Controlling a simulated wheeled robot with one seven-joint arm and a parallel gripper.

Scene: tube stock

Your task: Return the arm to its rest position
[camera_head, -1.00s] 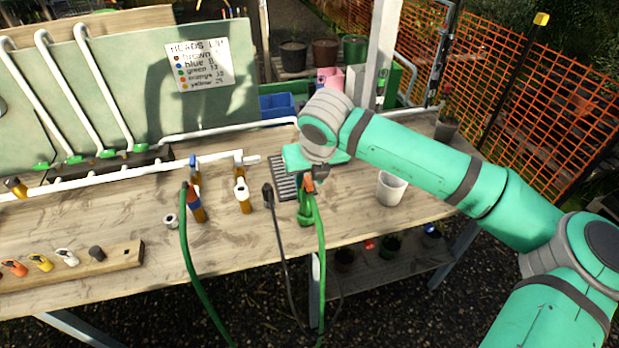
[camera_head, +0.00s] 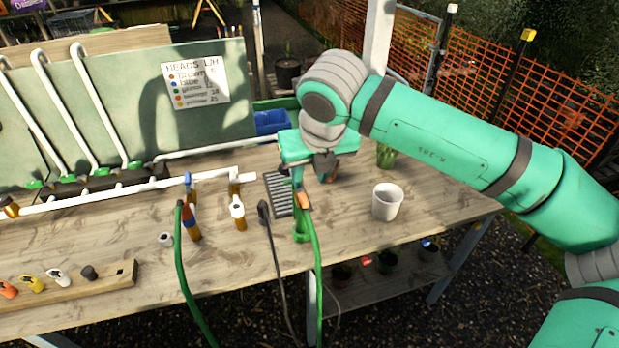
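My arm, in green with grey joints, reaches in from the right over the wooden bench (camera_head: 345,238). My gripper (camera_head: 327,178) hangs at its end, above the bench near the dark slotted grate (camera_head: 279,196). The fingers are small and dark, partly hidden under the green hand, so I cannot tell whether they are open or shut.
A white cup (camera_head: 387,202) stands right of my gripper, with a plant (camera_head: 386,157) behind it. A sign board (camera_head: 196,83) stands behind. Orange netting (camera_head: 560,85) runs along the right. Bare bench lies in front.

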